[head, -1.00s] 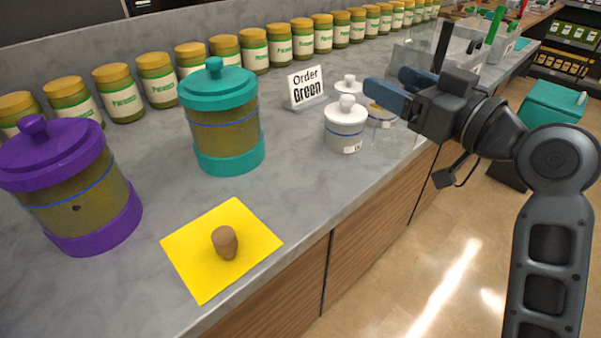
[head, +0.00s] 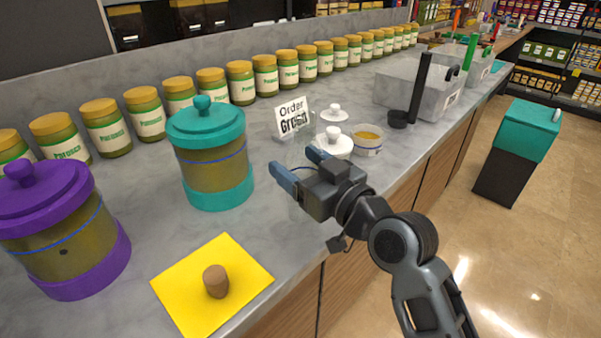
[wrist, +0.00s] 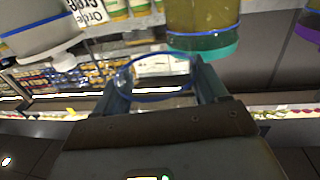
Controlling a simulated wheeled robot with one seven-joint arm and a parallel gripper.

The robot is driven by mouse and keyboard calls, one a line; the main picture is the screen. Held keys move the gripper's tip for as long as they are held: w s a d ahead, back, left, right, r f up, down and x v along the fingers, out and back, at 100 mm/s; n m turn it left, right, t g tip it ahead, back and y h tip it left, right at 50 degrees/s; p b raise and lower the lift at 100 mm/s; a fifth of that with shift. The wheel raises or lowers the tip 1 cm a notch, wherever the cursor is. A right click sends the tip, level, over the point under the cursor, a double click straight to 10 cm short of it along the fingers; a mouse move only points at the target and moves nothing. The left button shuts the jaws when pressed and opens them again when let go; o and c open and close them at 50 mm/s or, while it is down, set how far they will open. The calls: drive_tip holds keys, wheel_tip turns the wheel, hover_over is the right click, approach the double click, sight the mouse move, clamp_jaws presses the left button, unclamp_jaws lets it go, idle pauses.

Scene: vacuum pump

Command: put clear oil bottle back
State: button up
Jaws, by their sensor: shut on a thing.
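My gripper (head: 296,164) is shut on the clear oil bottle, a see-through vessel with a blue ring. In the wrist view the bottle (wrist: 152,82) sits between the two fingers. In the head view it is only faintly visible at the fingertips. The gripper is over the counter, right of the teal-lidded jar (head: 212,160) and in front of the order sign (head: 293,118). A yellow mat (head: 245,262) lies near the counter's front edge, with a brown cork (head: 215,281) standing on it.
A purple-lidded jar (head: 62,240) stands at left. White-lidded jars (head: 338,143) and an open oil container (head: 368,140) are just behind my gripper. Several yellow-capped jars line the back. A grey bin (head: 445,90) stands farther right. The counter between the teal jar and mat is clear.

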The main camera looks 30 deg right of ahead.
drive_tip(key=shift+f, duration=0.95)
drive_tip(key=shift+f, duration=0.15)
drive_tip(key=o, duration=1.3)
drive_tip(key=shift+s+d+b, duration=0.35)
drive_tip(key=shift+s+b, duration=0.15)
drive_tip(key=shift+s, duration=1.5)
drive_tip(key=shift+s+d+b, duration=0.4)
drive_tip(key=shift+s+b, duration=0.15)
drive_tip(key=shift+s, duration=1.4)
drive_tip(key=shift+s+d+b, duration=0.35)
drive_tip(key=shift+s+b, duration=0.15)
drive_tip(key=shift+s, duration=1.5)
